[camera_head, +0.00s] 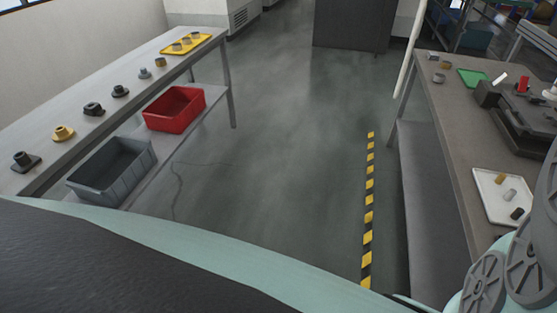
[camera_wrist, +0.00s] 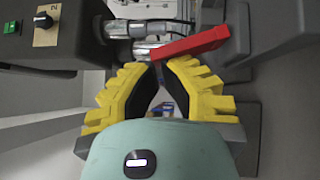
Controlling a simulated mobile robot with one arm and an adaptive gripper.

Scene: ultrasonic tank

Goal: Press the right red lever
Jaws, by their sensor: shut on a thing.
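A red lever (camera_wrist: 190,44) shows in the wrist view, slanting across the upper middle in front of a metal fitting. My gripper (camera_wrist: 158,66) has yellow ribbed fingers that come together at the lever's left end. They are shut on the lever there, though the contact itself is hard to make out. I cannot tell which of these is at my fingers. My gripper is outside the head view.
The wrist view shows a dark housing with a knob (camera_wrist: 45,20) and a green button (camera_wrist: 11,27). The left bench holds small parts, with red and grey bins below. The floor between is clear.

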